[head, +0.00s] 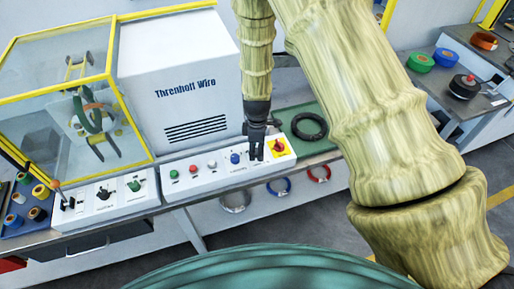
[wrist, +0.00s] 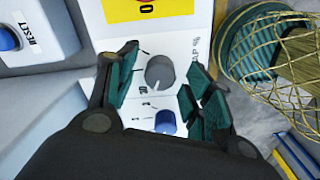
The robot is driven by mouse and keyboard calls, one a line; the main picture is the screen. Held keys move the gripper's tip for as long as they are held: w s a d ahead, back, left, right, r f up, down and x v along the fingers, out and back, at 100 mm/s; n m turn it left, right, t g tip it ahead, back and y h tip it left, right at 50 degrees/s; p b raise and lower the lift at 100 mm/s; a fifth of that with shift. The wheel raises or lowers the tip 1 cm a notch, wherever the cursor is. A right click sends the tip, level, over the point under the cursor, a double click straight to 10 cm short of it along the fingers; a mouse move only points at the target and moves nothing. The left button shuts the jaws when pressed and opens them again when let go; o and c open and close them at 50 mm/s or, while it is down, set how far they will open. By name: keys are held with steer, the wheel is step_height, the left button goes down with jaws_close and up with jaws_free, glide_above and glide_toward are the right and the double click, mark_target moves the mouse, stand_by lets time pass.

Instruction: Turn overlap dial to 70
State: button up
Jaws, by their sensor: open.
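The overlap dial (wrist: 159,72) is a round grey knob on the white panel in the wrist view, with part of a printed label ending in "AP %" beside it. A small light pointer mark shows on its lower edge; its exact reading is too small to tell. My gripper (wrist: 163,80) is open, with one dark-green padded finger on each side of the dial; I cannot tell whether they touch it. In the head view my gripper (head: 256,155) points down at the control panel (head: 205,181) and hides the dial.
A blue knob (wrist: 165,122) sits close to the dial. A red switch on a yellow plate (head: 278,147) is just right of my gripper in the head view. A black coil (head: 309,126) lies on a green mat further right. The white wrapping machine (head: 180,85) stands behind.

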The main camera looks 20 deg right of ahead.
steer(key=shift+f, duration=0.3)
steer(key=c, duration=1.1)
steer(key=shift+o, duration=0.2)
